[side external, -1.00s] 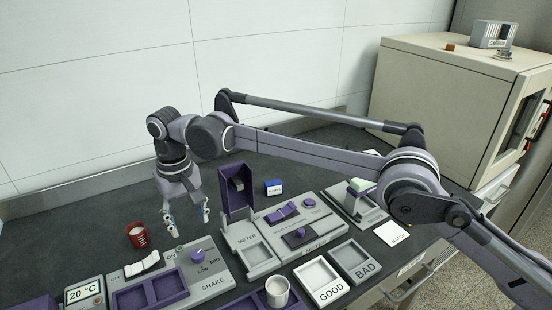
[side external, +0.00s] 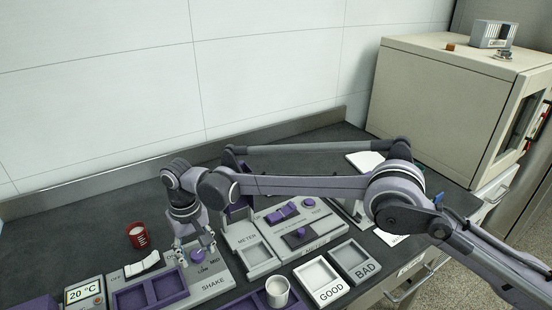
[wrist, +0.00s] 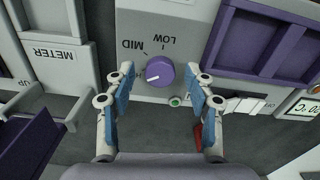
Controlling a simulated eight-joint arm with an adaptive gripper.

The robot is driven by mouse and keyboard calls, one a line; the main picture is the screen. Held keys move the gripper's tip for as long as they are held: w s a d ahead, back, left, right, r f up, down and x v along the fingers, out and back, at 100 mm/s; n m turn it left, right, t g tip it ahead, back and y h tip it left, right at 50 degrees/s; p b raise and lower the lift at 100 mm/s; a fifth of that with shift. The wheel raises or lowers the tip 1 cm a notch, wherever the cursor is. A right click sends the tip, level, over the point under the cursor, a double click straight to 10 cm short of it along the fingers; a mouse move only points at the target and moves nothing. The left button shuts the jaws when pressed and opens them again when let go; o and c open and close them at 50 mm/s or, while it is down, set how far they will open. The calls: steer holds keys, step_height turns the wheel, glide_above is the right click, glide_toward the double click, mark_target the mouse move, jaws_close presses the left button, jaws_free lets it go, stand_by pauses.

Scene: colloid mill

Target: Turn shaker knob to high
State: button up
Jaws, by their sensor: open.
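The shaker knob is a round purple dial on the grey shaker panel (side external: 214,283). In the wrist view the knob (wrist: 160,72) shows a white pointer mark aimed to the left and slightly down. The labels MID and LOW read upside down above it; no HIGH label is readable. My gripper (wrist: 163,86) is open, with one blue-padded finger on each side of the knob and visible gaps between. In the side view my gripper (side external: 198,256) is low over the panel at the knob, partly hiding it. Fingertip height above the panel is unclear.
The meter unit (side external: 257,254) stands right of the shaker. A white cup (side external: 277,291), GOOD tray (side external: 331,291) and BAD tray (side external: 366,270) stand at the front.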

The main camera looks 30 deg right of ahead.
mark_target(197, 254)
jaws_close()
steer(key=shift+m, duration=0.6)
jaws_free()
step_height(197, 254, up, 12)
stand_by(0.6)
